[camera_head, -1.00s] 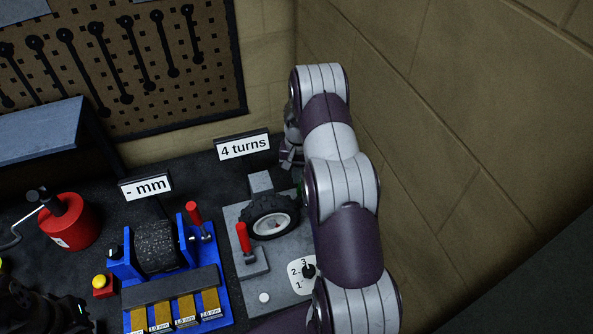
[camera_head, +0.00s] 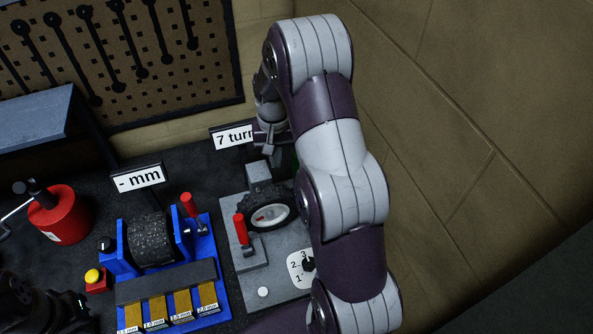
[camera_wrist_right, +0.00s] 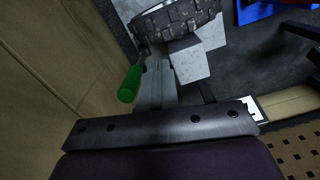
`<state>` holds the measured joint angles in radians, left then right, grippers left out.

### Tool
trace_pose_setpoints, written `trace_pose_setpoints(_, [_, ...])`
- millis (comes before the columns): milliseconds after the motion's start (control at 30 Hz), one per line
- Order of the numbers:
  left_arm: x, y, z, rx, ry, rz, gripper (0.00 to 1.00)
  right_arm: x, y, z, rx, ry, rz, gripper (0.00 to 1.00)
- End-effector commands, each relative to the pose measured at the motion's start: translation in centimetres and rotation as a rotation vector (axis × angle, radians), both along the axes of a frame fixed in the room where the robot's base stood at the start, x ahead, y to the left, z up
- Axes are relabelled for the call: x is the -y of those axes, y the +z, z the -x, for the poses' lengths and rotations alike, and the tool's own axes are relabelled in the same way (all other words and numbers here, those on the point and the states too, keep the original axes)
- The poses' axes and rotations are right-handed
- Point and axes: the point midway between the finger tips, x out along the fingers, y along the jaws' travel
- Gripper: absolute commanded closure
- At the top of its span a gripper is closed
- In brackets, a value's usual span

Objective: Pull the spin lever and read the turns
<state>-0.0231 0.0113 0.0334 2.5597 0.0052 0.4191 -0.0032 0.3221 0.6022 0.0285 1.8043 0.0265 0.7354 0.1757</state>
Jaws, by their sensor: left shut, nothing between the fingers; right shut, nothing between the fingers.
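The grey plate (camera_head: 283,277) carries a black-tyred wheel (camera_head: 268,212), a red-handled lever (camera_head: 240,229) and a dial (camera_head: 301,267) marked with numbers. The sign (camera_head: 233,136) behind it reads "7 turn", its right end hidden by my right arm. A green handle (camera_wrist_right: 130,84) shows in the right wrist view, just left of my right gripper's fingers (camera_wrist_right: 156,86); I cannot tell if they touch. My right gripper (camera_head: 268,150) is shut and empty behind the wheel. My left gripper (camera_head: 72,306) is dark at the lower left, shut and empty.
A red canister (camera_head: 62,220) and a yellow button (camera_head: 93,276) are further left. A block wall (camera_head: 450,150) bounds the right.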

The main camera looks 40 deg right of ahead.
Motion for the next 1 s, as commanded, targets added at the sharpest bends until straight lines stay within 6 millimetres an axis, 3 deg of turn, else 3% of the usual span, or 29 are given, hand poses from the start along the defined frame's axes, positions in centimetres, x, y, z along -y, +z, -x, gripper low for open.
trace_pose_setpoints(33, [0.0,-1.5,0.0,0.000,0.000,0.000,1.00,-0.9,-1.0,0.5,0.008,0.025,0.003,1.00])
trace_pose_setpoints(500, [0.0,-7.6,0.0,0.000,0.000,0.000,1.00,-7.7,-4.1,6.1,0.069,0.260,0.025,1.00])
trace_pose_setpoints(1000, [0.0,-12.7,0.1,0.000,0.000,0.000,1.00,-12.1,-8.0,12.7,0.126,0.468,0.041,1.00])
